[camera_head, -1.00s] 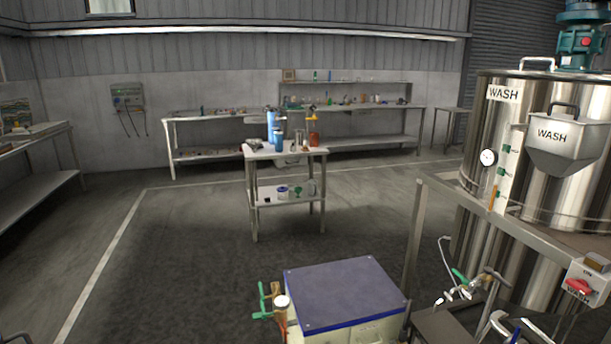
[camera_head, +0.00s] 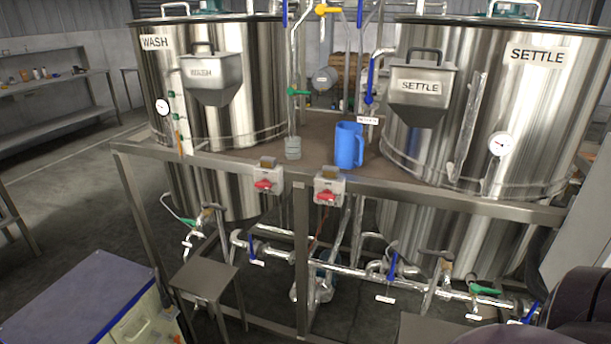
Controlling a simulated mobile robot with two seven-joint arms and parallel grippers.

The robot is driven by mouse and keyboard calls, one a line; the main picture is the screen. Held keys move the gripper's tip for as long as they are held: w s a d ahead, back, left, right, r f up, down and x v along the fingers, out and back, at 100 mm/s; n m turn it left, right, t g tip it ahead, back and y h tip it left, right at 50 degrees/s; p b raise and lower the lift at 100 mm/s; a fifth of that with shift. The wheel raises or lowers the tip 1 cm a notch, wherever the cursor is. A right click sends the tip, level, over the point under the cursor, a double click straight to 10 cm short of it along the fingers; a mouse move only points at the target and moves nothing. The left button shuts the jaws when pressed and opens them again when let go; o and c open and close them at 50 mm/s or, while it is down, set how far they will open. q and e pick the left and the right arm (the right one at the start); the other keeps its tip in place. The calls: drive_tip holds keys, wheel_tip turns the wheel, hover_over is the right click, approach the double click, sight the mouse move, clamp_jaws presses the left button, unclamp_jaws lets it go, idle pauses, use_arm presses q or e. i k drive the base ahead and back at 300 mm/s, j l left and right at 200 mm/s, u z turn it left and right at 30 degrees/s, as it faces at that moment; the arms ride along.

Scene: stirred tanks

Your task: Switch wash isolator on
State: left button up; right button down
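The wash isolator (camera_head: 267,182) appears to be the left of two small grey boxes with red rotary handles. It is fixed to the steel frame's front rail, below the steel tank marked WASH (camera_head: 215,85). Its red handle looks roughly sideways, but its lettering is too small to read, so I cannot tell on from off. A second box with a red handle (camera_head: 328,190) sits just to its right. Neither gripper shows in the view. A dark rounded shape at the lower right corner is likely part of my arm.
A tank marked SETTLE (camera_head: 500,110) stands on the right. A blue jug (camera_head: 349,146) stands on the deck between the tanks. Pipes and valves run below the rail. A blue-topped cabinet (camera_head: 80,305) is at lower left, beside a small metal stand (camera_head: 204,279).

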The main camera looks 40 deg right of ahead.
sight(265, 183)
drive_tip(key=l+z, duration=0.15)
drive_tip(key=z, duration=0.9)
